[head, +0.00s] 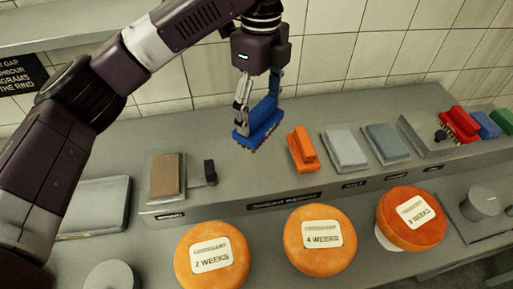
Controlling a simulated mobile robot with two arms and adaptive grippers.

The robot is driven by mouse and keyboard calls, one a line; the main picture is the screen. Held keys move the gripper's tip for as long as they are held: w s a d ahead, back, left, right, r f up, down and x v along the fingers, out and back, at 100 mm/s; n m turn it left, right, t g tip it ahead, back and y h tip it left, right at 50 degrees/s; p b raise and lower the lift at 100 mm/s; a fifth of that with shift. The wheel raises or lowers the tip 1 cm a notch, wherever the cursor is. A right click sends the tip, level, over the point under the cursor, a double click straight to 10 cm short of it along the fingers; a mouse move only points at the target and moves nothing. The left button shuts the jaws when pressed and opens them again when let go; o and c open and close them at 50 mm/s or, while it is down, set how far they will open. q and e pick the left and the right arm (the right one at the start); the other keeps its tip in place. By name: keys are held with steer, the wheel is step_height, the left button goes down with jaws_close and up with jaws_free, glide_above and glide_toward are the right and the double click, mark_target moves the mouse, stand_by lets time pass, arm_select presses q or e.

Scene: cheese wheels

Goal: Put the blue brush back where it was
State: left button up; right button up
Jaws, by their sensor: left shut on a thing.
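The blue brush (262,124) is in the head view, upper middle, above the raised grey shelf (232,170). My left gripper (256,102) comes down from above and is shut on the blue brush. The brush is left of an orange brush (302,149) that sits on the shelf. I cannot tell whether the blue brush's bristles touch the shelf or hang just above it. My right gripper is not in view.
A brown pad (166,176) lies at left; grey pads (344,150) lie right of the orange brush. Red (460,124), blue (485,125) and green (503,121) brushes sit at far right. Orange cheese wheels (320,262) stand in front.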

mark_target(256, 133)
arm_select(q)
steer(key=f, duration=0.2)
steer(key=f+p, duration=0.1)
steer(key=f, duration=0.4)
steer(key=shift+a, duration=0.3)
steer(key=shift+d+f+p, duration=0.1)
steer(key=shift+f+p, duration=0.2)
steer(key=shift+f, duration=0.25)
step_height(256, 133, down, 4)
steer(key=shift+r+p, duration=0.1)
steer(key=shift+p, duration=0.3)
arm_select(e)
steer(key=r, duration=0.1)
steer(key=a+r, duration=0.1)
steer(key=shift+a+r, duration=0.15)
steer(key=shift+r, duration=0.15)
arm_select(q)
steer(key=o, duration=1.1)
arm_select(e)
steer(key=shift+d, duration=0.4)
